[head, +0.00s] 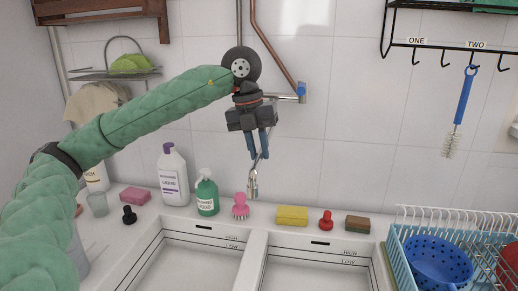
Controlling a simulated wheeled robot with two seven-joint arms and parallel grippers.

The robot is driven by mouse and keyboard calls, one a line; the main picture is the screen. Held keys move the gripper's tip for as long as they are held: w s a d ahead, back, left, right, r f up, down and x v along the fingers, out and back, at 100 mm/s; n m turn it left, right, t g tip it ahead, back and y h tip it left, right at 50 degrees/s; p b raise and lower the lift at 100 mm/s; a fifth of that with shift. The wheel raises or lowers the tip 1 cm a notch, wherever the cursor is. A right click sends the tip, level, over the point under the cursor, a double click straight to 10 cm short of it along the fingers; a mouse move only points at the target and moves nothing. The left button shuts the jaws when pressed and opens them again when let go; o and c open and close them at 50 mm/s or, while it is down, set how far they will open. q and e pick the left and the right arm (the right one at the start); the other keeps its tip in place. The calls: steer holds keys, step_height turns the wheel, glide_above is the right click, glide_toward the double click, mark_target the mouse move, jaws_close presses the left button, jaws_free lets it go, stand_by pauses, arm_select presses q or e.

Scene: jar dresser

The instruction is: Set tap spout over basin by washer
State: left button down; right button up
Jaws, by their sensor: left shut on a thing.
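My left gripper (258,157) is shut on the chrome tap spout (253,186), gripping its tube. The spout's end hangs below the fingers, pointing down. In the picture it lies above the divider between the basins, near the back ledge; its depth is hard to tell. The left basin (186,265) and right basin (312,275) both look empty, with HIGH and LOW marks on their walls. My wrist hides part of the tap, whose wall fitting (301,92) shows to the right. My right gripper is not in view. I cannot make out a washer.
On the back ledge stand a purple-capped bottle (172,176), a green pump bottle (207,194), a pink brush (240,206), a yellow sponge (292,215), a red stopper (326,220) and a brown sponge (357,224). A blue dish rack (408,270) with a colander (438,262) is at right.

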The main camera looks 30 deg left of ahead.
arm_select(q)
steer(key=c, duration=1.4)
jaws_free()
steer(key=shift+o, duration=0.2)
